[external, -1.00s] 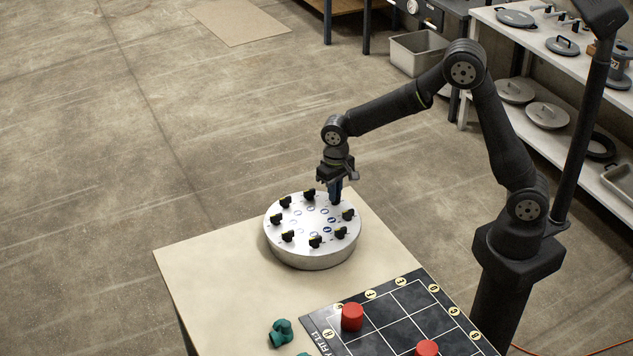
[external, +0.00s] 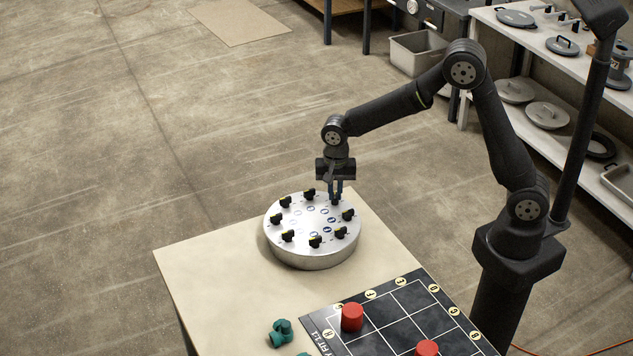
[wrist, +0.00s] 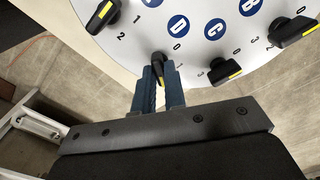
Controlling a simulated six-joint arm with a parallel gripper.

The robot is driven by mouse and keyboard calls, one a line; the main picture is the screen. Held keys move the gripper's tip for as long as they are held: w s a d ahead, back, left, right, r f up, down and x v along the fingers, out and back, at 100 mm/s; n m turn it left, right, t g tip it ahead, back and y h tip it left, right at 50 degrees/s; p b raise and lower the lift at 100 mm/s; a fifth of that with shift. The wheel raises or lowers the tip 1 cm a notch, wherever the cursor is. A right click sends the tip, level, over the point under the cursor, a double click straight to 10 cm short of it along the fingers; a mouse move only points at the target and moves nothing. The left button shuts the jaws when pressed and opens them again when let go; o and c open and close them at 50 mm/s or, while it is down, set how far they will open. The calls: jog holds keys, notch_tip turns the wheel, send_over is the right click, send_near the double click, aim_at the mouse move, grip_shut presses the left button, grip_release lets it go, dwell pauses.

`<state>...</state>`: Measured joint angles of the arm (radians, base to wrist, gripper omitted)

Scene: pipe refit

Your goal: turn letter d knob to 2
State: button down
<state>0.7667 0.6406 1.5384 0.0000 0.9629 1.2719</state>
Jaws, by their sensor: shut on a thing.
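The round silver knob plate (external: 312,258) carries a ring of black knobs with yellow marks and blue letter discs. In the wrist view the letter D disc (wrist: 178,27) lies just beyond the black D knob (wrist: 159,57). My gripper (wrist: 160,72) has its two blue fingers closed on either side of this knob, at the rim of the plate. In the external view my gripper (external: 336,190) points down at the knob on the far right part of the plate. The fingers partly hide the knob, and I cannot read its pointer setting. A small 0 shows beside it.
A neighbouring knob (wrist: 224,71) sits close to the right of the fingers, and another (wrist: 103,15) to the upper left. Green pipe fittings (external: 281,333) and a dark grid board (external: 383,307) with red cylinders (external: 352,317) are nearer the camera on the table.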

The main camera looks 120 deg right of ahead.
aim_at(335, 195)
jog(key=shift+m, duration=0.3)
dwell(0.4)
jog(key=c, duration=1.5)
grip_release()
jog(key=shift+r, duration=0.1)
notch_tip(335, 195, up, 17)
jog(key=shift+r, duration=0.15)
notch_tip(335, 195, down, 18)
jog(key=shift+r, duration=0.25)
jog(key=shift+r, duration=0.1)
